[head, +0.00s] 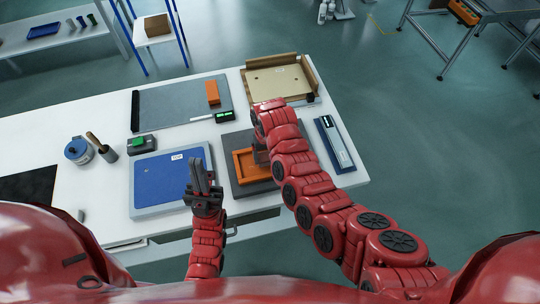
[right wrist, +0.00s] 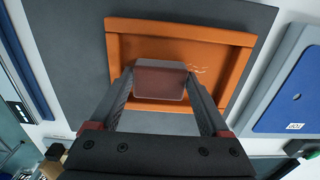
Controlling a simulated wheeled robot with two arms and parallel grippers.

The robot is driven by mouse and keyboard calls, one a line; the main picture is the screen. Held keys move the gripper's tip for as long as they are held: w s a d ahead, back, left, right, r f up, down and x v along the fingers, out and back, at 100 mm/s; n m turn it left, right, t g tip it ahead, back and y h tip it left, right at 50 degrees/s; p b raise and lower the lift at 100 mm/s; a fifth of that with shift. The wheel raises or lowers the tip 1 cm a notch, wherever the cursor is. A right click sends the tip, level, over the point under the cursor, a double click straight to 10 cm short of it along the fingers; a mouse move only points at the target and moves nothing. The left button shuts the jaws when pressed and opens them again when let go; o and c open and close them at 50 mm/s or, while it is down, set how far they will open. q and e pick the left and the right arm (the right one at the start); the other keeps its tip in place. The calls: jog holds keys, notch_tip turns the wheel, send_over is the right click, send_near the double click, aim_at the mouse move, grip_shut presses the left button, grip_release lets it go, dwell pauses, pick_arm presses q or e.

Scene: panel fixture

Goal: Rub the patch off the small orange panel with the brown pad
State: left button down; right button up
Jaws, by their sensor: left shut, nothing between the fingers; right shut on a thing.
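The small orange panel (head: 241,167) has a raised rim and lies on a dark grey mat (head: 238,138) at the table's front. In the right wrist view the panel (right wrist: 180,30) fills the upper middle. My right gripper (right wrist: 160,88) is shut on the brown pad (right wrist: 160,78), over the inside of the panel. I cannot tell whether the pad touches the surface. Faint pale scribbles (right wrist: 198,70) show on the panel just right of the pad; the pad and fingers hide part of it. My left gripper (head: 198,172) is shut and empty, above the blue panel's right side.
A blue panel (head: 160,180) lies left of the mat. A blue tray with a grey device (head: 337,145) lies to the right. Behind are a grey panel (head: 165,105) with an orange block (head: 212,92) and a beige panel (head: 275,80).

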jog(key=shift+s+a+r, duration=0.15)
jog(key=shift+a, duration=0.5)
jog(key=shift+w+d+r, duration=0.1)
jog(key=shift+w+d, duration=0.1)
jog(key=shift+d, duration=0.4)
jog(key=shift+w+d+r, duration=0.1)
jog(key=shift+w+d, duration=0.05)
jog(key=shift+d, duration=0.45)
jog(key=shift+w+d+r, duration=0.1)
jog(key=shift+w+d, duration=0.1)
jog(key=shift+d, duration=0.45)
jog(key=shift+w+d+r, duration=0.1)
jog(key=shift+w+d, duration=0.15)
jog(key=shift+d, duration=0.4)
jog(key=shift+w+d+r, duration=0.1)
jog(key=shift+w+d, duration=0.1)
jog(key=shift+d, duration=0.45)
jog(key=shift+r+p, duration=1.3)
jog(key=shift+r, duration=1.2)
